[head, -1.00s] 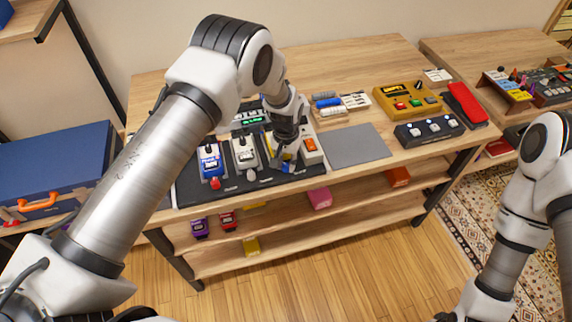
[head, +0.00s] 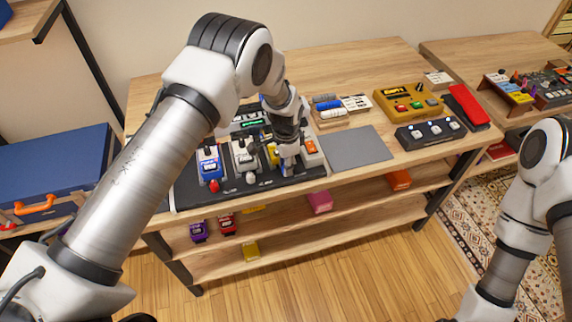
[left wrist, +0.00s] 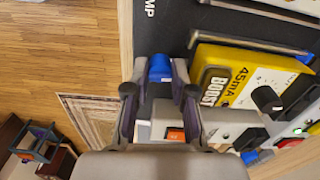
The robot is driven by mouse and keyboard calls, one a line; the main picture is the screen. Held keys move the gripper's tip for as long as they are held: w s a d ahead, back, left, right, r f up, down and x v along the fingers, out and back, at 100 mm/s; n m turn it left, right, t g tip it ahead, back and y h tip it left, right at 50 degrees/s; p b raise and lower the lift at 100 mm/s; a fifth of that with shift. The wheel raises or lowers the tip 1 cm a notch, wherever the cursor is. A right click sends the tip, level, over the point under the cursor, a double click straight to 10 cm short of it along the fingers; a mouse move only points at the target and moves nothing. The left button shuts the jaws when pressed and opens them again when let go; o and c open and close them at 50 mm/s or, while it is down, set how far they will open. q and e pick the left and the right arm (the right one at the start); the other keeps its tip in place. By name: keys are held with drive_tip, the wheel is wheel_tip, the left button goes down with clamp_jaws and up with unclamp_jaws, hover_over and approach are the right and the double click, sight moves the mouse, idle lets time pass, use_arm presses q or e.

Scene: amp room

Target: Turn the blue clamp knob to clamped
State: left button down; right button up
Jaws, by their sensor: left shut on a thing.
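The blue clamp knob (left wrist: 160,68) shows in the left wrist view between the two fingertips, at the edge of the dark pedalboard (left wrist: 185,20). White letters ending in "MP" are printed on the board close to it. My left gripper (left wrist: 160,76) is shut on the knob, one finger on each side. In the head view my left gripper (head: 288,165) points down at the front right part of the pedalboard (head: 225,198) and hides the knob. Which way the knob is set cannot be told. My right arm shows at the right, with its gripper out of frame.
A yellow pedal (left wrist: 238,80) stands close beside the knob. A blue pedal (head: 209,162) and a grey pedal (head: 244,157) stand further left on the board. A grey mat (head: 356,146) lies clear to the right. A blue case (head: 55,165) is at far left.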

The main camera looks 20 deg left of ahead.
use_arm(q)
drive_tip(key=shift+m, duration=0.6)
drive_tip(key=c, duration=1)
unclamp_jaws()
drive_tip(key=shift+o, duration=0.2)
